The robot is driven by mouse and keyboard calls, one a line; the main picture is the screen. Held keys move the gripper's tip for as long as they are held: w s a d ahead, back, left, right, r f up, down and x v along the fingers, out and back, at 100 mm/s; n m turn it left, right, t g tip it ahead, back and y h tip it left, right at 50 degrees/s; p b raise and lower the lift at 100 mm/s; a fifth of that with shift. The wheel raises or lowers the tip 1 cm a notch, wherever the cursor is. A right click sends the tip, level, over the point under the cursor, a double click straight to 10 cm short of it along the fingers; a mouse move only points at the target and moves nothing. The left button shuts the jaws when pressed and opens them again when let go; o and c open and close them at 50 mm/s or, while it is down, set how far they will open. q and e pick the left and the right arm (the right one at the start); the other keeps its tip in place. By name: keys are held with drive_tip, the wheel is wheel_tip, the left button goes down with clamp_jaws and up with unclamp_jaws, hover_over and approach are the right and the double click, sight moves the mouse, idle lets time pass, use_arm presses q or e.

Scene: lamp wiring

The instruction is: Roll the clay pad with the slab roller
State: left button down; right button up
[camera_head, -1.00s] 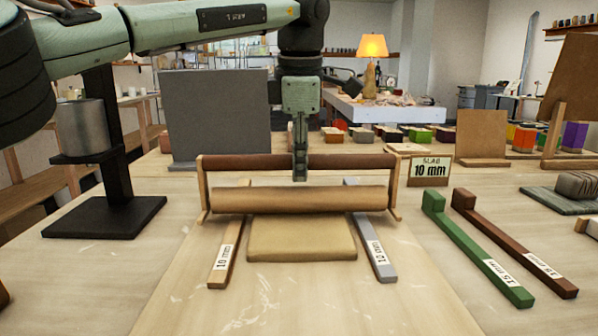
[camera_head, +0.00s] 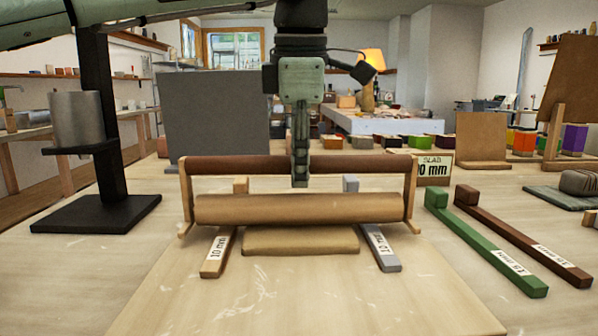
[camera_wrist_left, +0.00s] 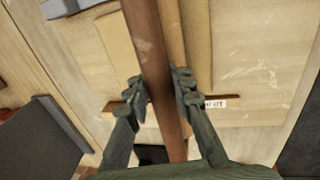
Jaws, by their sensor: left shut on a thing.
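The slab roller has a dark brown handle bar (camera_head: 240,166) above a tan roller (camera_head: 300,209), with a wooden bracket at each end. My left gripper (camera_head: 300,182) is shut on the middle of the handle bar; the bar also passes between its fingers in the left wrist view (camera_wrist_left: 160,85). The clay pad (camera_head: 300,242) lies flat on the board, its near part showing in front of the roller and its far part hidden. A wooden 10 mm strip (camera_head: 217,252) lies left of the pad and a grey 10 mm strip (camera_head: 381,248) right of it. My right gripper is not in view.
Green (camera_head: 490,248) and brown (camera_head: 530,240) 15 mm strips lie to the right. A 10 mm sign (camera_head: 434,169) and a grey panel (camera_head: 215,115) stand behind. A black stand with a metal cylinder (camera_head: 76,120) is at left. The board in front of the pad is clear.

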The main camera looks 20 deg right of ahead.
use_arm(q)
drive_tip(key=shift+s+a, duration=0.1)
drive_tip(key=shift+s, duration=0.3)
drive_tip(key=shift+s+a+f+b, duration=0.1)
drive_tip(key=shift+s+a+b, duration=0.1)
drive_tip(key=shift+s+b, duration=0.35)
drive_tip(key=shift+s+a+f+b, duration=0.15)
drive_tip(key=shift+s+b, duration=0.2)
drive_tip(key=shift+s, duration=0.25)
drive_tip(key=shift+s+a+r, duration=0.1)
drive_tip(key=shift+s+a, duration=0.05)
drive_tip(key=shift+s, duration=0.4)
